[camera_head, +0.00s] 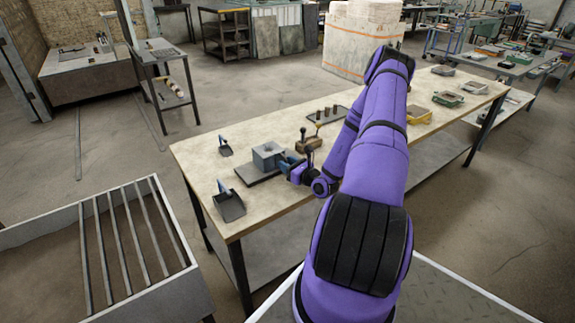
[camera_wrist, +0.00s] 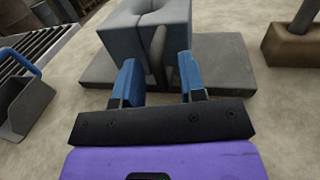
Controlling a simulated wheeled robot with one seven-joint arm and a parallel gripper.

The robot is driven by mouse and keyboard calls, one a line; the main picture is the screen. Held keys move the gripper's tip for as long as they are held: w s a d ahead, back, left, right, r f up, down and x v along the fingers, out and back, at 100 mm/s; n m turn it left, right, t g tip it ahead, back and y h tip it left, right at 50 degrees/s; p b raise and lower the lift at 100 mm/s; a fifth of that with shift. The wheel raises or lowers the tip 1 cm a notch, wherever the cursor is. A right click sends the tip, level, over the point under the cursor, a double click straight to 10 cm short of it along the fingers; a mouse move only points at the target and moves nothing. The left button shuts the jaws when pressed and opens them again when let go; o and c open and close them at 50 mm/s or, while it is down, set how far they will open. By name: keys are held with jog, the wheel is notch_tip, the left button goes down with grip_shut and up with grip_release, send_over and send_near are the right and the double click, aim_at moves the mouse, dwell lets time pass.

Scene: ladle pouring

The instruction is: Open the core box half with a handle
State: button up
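The grey core box (camera_head: 267,153) stands on a flat grey plate (camera_head: 243,177) near the left end of the table. In the wrist view the core box (camera_wrist: 125,38) has a round opening in its top and a vertical seam in its near face. A slim upright handle (camera_wrist: 158,55) stands out from the near face. My gripper (camera_wrist: 159,64) has its two blue fingers apart, one on each side of the handle, with gaps visible. In the head view my gripper (camera_head: 287,164) is right beside the box, and the handle cannot be made out.
A scoop with a blue handle (camera_head: 231,206) lies at the table's near left corner, and another small scoop (camera_head: 225,147) lies farther back. A wooden-based tool (camera_head: 308,143) stands right of the box, before a tray with dark pegs (camera_head: 326,115). Bare tabletop (camera_head: 200,165) lies left.

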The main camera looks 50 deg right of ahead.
grip_shut()
jog(key=shift+s+d, duration=0.2)
jog(key=shift+d, duration=0.55)
jog(key=shift+s+d, duration=0.15)
jog(key=shift+d, duration=0.65)
jog(key=shift+s+d, duration=0.2)
jog(key=shift+d, duration=0.55)
grip_release()
jog(key=shift+s, duration=0.15)
jog(key=s, duration=1)
jog(key=shift+s+a, duration=0.2)
jog(key=shift+s, duration=0.1)
